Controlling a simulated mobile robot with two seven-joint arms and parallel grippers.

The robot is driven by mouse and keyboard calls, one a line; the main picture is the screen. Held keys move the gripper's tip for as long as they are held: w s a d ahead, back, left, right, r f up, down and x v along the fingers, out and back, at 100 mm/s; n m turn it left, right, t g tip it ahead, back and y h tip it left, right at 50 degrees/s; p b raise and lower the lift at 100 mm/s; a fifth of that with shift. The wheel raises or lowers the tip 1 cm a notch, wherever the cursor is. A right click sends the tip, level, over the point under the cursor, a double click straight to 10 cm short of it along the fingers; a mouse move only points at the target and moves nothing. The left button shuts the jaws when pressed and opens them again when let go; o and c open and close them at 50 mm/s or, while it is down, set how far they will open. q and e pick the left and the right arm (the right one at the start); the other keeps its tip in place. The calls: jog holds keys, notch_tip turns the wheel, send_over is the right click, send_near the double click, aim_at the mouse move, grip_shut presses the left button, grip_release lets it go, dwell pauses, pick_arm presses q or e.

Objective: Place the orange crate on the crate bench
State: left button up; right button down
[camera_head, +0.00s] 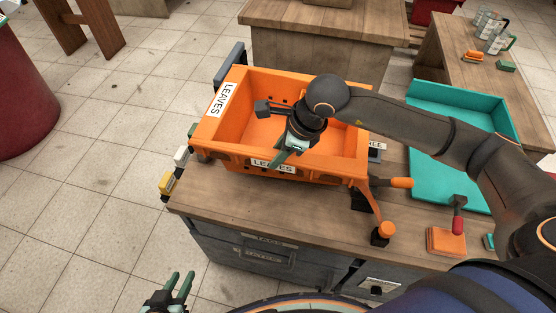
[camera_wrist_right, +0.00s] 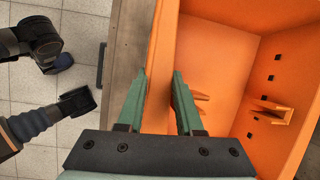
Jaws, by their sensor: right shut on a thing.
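The orange crate (camera_head: 233,148), with "LEAVES" labels on its walls, is over the left part of the wooden workbench (camera_head: 240,205). It looks upright and empty; I cannot tell whether its base touches the top. My right gripper (camera_head: 287,155) is shut on the crate's near wall, with one finger on each side. In the right wrist view its fingers (camera_wrist_right: 163,85) straddle the orange wall (camera_wrist_right: 163,40). My left gripper (camera_head: 181,284) is low at the front, apart from the crate, its fingers spread and empty. I cannot tell which bench is the crate bench.
A teal tray (camera_head: 425,180) lies right of the crate. An orange block (camera_head: 440,242) and an orange-handled tool (camera_head: 385,183) are near the front right. Another wooden table (camera_head: 320,35) stands behind, and a side table (camera_head: 500,70) holds glasses. Tiled floor is open at left.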

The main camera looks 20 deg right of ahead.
jog(key=f, duration=0.3)
jog(key=shift+w+f, duration=0.15)
jog(key=shift+w, duration=0.05)
jog(key=shift+f+b, duration=0.1)
jog(key=shift+b, duration=0.2)
jog(key=c, duration=0.6)
grip_release()
jog(key=shift+s+f, duration=0.1)
jog(key=shift+o, duration=0.2)
